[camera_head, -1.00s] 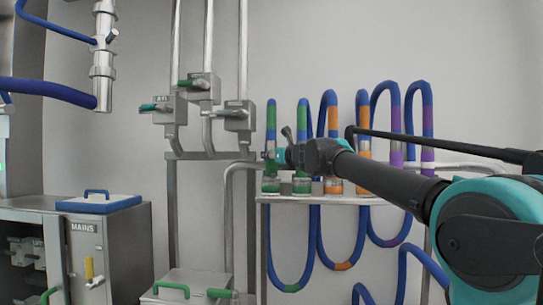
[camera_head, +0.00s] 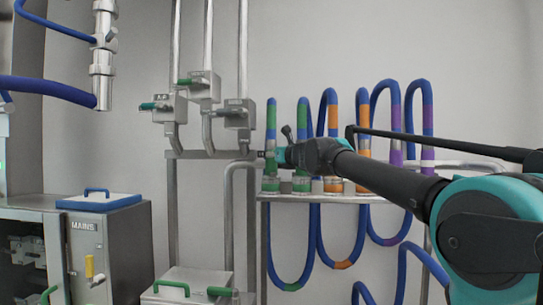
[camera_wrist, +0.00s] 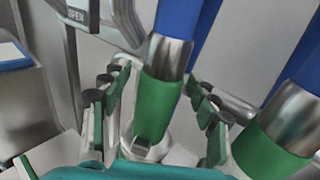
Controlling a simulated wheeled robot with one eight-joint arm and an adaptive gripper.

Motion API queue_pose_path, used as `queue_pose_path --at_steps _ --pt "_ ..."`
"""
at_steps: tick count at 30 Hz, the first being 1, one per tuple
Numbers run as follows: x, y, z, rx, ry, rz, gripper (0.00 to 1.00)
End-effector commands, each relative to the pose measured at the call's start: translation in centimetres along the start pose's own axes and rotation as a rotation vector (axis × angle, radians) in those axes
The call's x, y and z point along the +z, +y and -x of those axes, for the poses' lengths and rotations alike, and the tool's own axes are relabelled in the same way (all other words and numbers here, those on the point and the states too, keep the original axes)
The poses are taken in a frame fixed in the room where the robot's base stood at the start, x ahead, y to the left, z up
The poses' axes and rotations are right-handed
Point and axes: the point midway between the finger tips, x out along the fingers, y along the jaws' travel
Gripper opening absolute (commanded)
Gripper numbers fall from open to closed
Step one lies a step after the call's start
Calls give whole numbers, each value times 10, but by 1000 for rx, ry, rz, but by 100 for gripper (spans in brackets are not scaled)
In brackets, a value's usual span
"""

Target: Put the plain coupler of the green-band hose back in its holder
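The green-band hose stands at the left end of the rack, with two upright blue ends at its shelf. Its left end (camera_head: 271,122) has a green coupler (camera_head: 270,184) at the shelf, and its right end has another green coupler (camera_head: 301,184). In the wrist view the left coupler (camera_wrist: 158,105) is upright, with a metal collar above and a pale ring around its foot. My gripper (camera_head: 266,155) is at the left hose end. In the wrist view my gripper (camera_wrist: 155,110) has its fingers spread on both sides of the coupler, with gaps visible. The fingers partly hide the ring.
The rack shelf (camera_head: 345,199) also carries orange- and purple-banded hoses to the right, close behind my arm. Pipes with lever valves (camera_head: 200,95) stand to the left. A steel cabinet (camera_head: 125,245) marked MAINS stands at lower left. The wall behind is bare.

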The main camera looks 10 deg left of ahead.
Motion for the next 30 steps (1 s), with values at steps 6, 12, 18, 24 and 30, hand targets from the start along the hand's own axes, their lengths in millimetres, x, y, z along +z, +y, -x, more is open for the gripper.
queue_pose_path --at_steps 6,12,18,24,30 --pt "0 0 1 0 0 0 60" --pt "0 0 19 -1 0 0 60" --pt "0 -1 56 -1 0 0 60" --pt "0 0 92 -1 0 0 60" --pt "0 0 114 -1 0 0 60"
